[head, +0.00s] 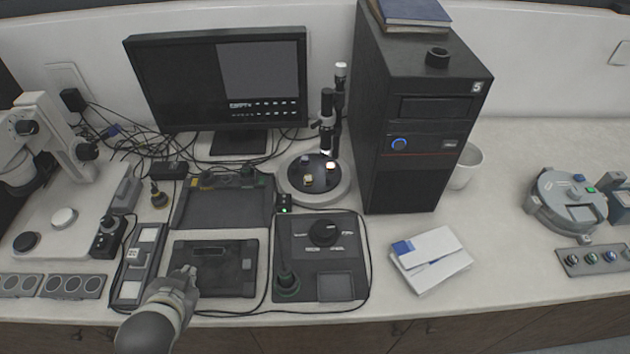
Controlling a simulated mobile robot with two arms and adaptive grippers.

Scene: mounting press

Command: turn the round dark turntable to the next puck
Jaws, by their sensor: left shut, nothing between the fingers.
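The round dark turntable (326,182) sits in a pale round base (343,193) below a vertical microscope tube (327,115). Several small pucks stand on it: one (330,166) on the right near the tube's lit tip, one pale yellowish puck (308,178) at the front, and others too small to tell apart clearly. My left gripper (190,272) is shut and empty. It is over the left edge of a black tray-like panel (228,284), well to the front left of the turntable. My right gripper is not in view.
A tall black computer tower (408,130) stands right of the turntable and a monitor (220,80) behind left. A control box with a dark knob (323,232) lies in front. Cables run around it.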

